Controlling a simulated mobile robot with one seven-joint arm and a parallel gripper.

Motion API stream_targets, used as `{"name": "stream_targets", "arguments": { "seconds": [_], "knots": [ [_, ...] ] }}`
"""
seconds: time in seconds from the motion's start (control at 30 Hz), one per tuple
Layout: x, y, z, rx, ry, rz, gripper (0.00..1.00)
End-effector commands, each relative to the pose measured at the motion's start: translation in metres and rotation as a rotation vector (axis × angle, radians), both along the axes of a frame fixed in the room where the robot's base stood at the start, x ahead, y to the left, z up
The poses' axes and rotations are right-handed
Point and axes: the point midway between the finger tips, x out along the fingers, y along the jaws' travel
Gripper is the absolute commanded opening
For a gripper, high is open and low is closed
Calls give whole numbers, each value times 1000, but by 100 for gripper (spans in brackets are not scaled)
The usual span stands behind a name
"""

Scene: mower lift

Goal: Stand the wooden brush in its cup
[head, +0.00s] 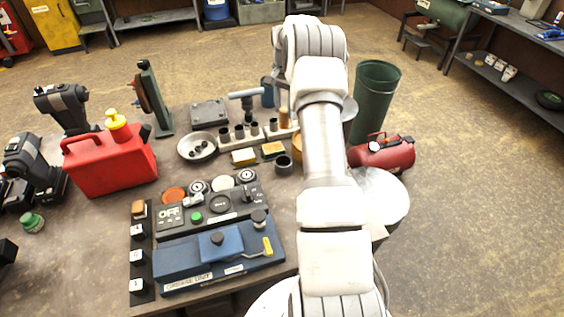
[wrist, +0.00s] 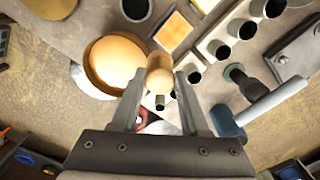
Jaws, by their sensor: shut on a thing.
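The wooden brush shows as a tan rounded cylinder (wrist: 160,76) in the wrist view, and its handle (head: 284,118) shows just left of my arm in the head view. My gripper (wrist: 160,88) is shut on it, one finger on each side. My arm hides the gripper in the head view. The brush's lower end is hidden. A dark open cup (head: 283,165) stands nearer on the bench and also shows in the wrist view (wrist: 136,8). I cannot tell for certain that it is the brush's cup.
A row of dark sockets (head: 239,131) stands beside the brush. An orange-tan bowl (wrist: 115,58) lies left of it in the wrist view. A red tank (head: 383,154) stands right.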

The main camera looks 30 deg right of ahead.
Motion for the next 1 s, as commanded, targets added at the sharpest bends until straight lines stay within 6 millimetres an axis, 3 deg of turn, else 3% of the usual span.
{"name": "stream_targets", "arguments": {
  "seconds": [0.63,1.0],
  "knots": [
    [-4,5,-5,0,2,4,0],
    [-49,39,-32,-3,4,10,0]
  ]
}}
